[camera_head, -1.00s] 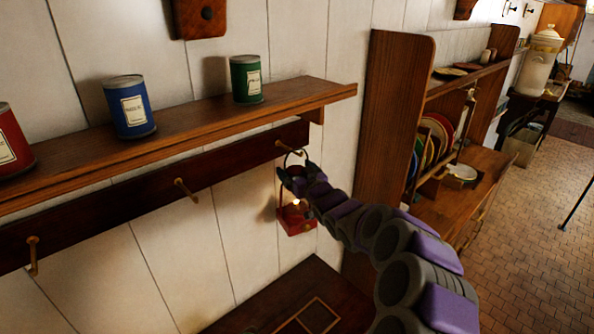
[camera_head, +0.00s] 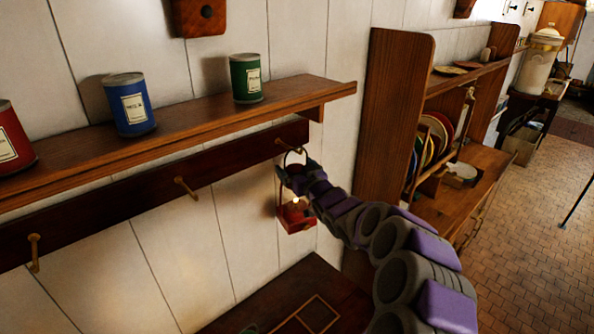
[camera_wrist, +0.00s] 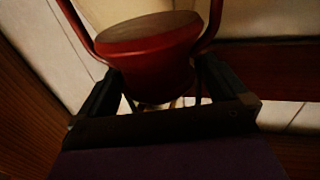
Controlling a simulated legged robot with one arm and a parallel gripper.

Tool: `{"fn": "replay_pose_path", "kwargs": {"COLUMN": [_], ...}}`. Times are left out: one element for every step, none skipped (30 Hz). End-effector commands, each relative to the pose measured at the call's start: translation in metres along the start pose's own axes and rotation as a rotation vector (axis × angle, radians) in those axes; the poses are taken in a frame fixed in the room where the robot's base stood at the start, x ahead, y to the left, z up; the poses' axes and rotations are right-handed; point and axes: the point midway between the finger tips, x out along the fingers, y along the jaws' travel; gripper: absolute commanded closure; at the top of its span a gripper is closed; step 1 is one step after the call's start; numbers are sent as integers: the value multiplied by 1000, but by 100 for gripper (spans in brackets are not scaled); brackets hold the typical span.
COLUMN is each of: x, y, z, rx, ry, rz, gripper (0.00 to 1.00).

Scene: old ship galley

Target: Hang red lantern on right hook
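The red lantern (camera_head: 296,219), with a lit glow, hangs upright below the right brass hook (camera_head: 283,144). Its thin wire handle rises to the hook's tip; I cannot tell whether it is over the hook or just in front of it. My gripper (camera_head: 290,174) is at the lantern's top, below the hook, and hides part of it. In the wrist view, my gripper's fingers (camera_wrist: 158,85) lie against both sides of the lantern's red cap (camera_wrist: 150,45), with the handle's sides rising past it. The middle hook (camera_head: 186,188) and left hook (camera_head: 34,252) are empty.
A wooden shelf (camera_head: 190,118) with a red can (camera_head: 12,140), blue can (camera_head: 130,104) and green can (camera_head: 246,78) juts out above the hook rail (camera_head: 120,201). A dark wooden surface (camera_head: 275,295) lies below. A plate cabinet (camera_head: 388,110) stands close on the right.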

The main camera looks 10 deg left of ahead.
Motion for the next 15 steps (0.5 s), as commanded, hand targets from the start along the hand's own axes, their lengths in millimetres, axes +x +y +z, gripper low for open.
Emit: {"fn": "replay_pose_path", "kwargs": {"x": [0,-1,-3,-4,-6,-10,-13,-17,-22,-27,-31,-37,-42,-46,-52], "y": [0,0,0,0,0,0,0,0,1,1,0,1,1,1,2], "z": [0,1,1,1,2,2,2,2,1,0,0,2,2,2,2], "rx": [0,0,1,1,1,3,4,4,4,3,4,4,5,4,4], "ry": [0,-1,-1,-1,-2,-2,-3,-2,0,2,2,0,-2,-2,-1], "rz": [0,0,1,1,1,1,0,1,1,1,0,1,1,1,3], "gripper": [0,0,0,0,0,0,0,0,0,0,0,0,0,0,0]}}
